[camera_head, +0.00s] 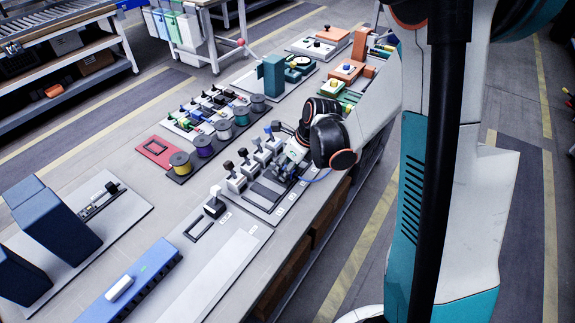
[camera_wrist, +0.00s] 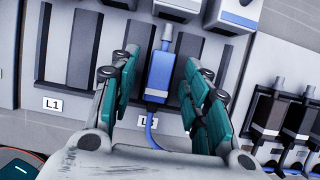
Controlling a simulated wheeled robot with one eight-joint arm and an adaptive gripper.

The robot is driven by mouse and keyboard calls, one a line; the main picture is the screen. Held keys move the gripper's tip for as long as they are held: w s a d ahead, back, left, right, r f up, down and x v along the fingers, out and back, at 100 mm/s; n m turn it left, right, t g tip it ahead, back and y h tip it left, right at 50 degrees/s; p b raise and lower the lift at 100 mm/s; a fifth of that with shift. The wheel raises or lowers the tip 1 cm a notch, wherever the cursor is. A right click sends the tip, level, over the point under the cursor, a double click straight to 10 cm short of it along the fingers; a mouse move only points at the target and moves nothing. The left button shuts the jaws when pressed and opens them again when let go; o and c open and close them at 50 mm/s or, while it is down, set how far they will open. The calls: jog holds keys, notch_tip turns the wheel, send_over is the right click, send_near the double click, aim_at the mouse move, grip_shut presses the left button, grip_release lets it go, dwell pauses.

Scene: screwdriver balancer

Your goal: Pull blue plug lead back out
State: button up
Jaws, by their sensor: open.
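The blue plug (camera_wrist: 158,72) lies in a dark slot of a grey panel in the wrist view. Its pale tip is visible and points toward the top of the picture, apart from the blocks there. Its blue lead (camera_wrist: 152,130) runs down from its rear. My gripper (camera_wrist: 159,80) is open, with one teal-padded finger on each side of the plug and a gap on both sides. In the head view my gripper (camera_head: 292,147) is low over the panel and largely hides the plug; a bit of blue lead (camera_head: 318,179) shows beside it.
An L1 label (camera_wrist: 53,104) marks the panel at left; another label is partly covered by the lead. Black plugs (camera_wrist: 270,115) sit close by at right. Blocks (camera_wrist: 178,8) stand at the top. Wire spools (camera_head: 202,145) and a red frame (camera_head: 158,152) lie further along the bench.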

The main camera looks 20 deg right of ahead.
jog(key=shift+r, duration=0.15)
jog(key=v, duration=1.1)
jog(key=shift+r, duration=0.35)
